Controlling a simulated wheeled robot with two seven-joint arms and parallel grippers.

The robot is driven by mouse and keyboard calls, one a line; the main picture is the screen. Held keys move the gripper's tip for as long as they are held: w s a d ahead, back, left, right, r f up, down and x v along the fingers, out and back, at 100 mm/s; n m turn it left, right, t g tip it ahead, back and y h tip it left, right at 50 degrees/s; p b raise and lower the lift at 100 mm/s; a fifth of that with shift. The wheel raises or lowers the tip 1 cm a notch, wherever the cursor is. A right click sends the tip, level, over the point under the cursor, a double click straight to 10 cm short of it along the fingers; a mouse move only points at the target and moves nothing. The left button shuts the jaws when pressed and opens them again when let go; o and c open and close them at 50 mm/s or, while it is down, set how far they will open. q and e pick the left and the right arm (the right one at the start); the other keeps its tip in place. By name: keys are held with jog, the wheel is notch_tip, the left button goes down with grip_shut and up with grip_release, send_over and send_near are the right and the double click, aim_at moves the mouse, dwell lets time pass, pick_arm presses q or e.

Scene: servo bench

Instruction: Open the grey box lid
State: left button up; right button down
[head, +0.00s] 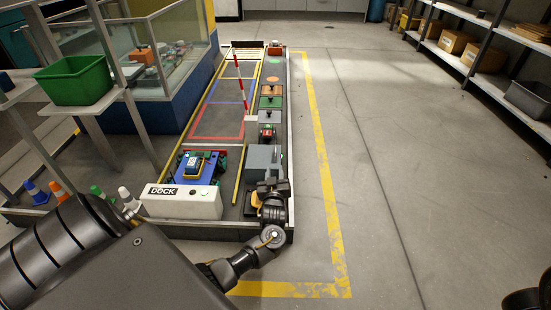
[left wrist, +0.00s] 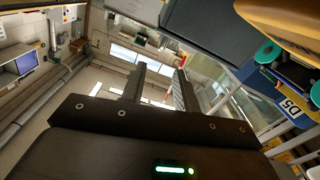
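The grey box (head: 262,158) stands at the near end of the bench's right-hand strip, right of the white DOCK block. I cannot tell from here how its lid sits. My left gripper (head: 272,186) is at the near side of the box, partly overlapping it in the head view; contact cannot be made out. In the left wrist view my left gripper's two fingers (left wrist: 158,88) are apart with nothing between them. A dark grey panel (left wrist: 208,28), perhaps the box, is beyond them at the top. My right gripper is not in view.
The white DOCK block (head: 180,202) and a blue cart (head: 198,167) are left of the box. Several small coloured stations line the strip behind it. A green bin (head: 76,80) stands on a shelf at left.

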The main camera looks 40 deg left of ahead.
aim_at(275, 164)
pick_arm(q)
jog(key=b+x, duration=0.2)
jog(key=x, duration=0.2)
jog(key=b+x, duration=0.3)
jog(key=x, duration=0.1)
jog(key=shift+w+a+f, duration=0.2)
jog(key=shift+w+f, duration=0.05)
jog(key=shift+w+a+r+b, duration=0.15)
jog(key=shift+w+a+b, duration=0.15)
jog(key=shift+w+a, duration=0.15)
jog(key=shift+c, duration=0.4)
jog(key=shift+d, duration=0.1)
grip_shut()
